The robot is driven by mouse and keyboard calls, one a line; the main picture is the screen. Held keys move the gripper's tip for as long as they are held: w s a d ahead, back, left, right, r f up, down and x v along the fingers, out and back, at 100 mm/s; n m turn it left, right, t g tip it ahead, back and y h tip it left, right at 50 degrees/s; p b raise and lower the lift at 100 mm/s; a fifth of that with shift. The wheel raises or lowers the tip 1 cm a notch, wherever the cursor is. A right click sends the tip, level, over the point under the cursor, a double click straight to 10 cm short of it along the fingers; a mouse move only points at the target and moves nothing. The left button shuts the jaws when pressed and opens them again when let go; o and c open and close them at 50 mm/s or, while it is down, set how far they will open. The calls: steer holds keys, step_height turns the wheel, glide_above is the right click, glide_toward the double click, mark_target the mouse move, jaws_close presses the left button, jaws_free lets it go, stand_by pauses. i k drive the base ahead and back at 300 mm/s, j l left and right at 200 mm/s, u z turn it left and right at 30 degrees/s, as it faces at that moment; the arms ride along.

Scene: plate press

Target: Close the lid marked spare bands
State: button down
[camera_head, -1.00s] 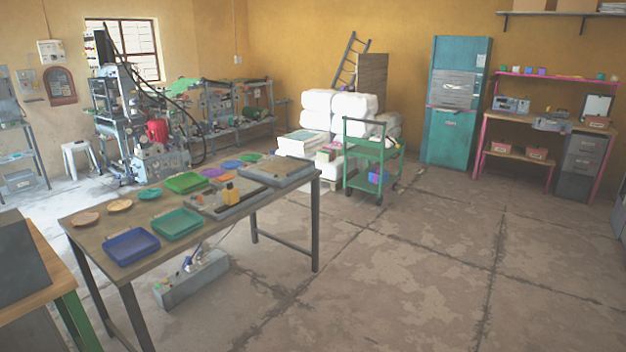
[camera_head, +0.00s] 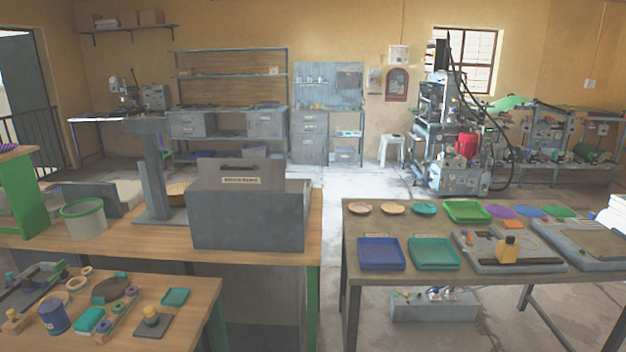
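A grey box (camera_head: 247,222) sits on the wooden bench left of the middle. Its lid (camera_head: 241,168) stands raised above the box, with a dark handle (camera_head: 240,168) and a pale label (camera_head: 241,180) on the side facing me. The label's lettering is too small to read surely. The inside of the box is hidden behind its front wall. My gripper is not in view.
The wooden bench (camera_head: 145,250) also carries a green-rimmed tub (camera_head: 84,220) and a grey stand (camera_head: 155,180). A lower table (camera_head: 185,330) with small parts is in front left. A table (camera_head: 420,275) with trays is right, past a narrow floor gap.

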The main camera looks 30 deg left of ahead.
mark_target(214, 173)
steer(key=i+j+u, duration=0.25)
steer(key=i+u, duration=0.15)
steer(key=i+j+u, duration=0.15)
steer(key=i+u, duration=0.65)
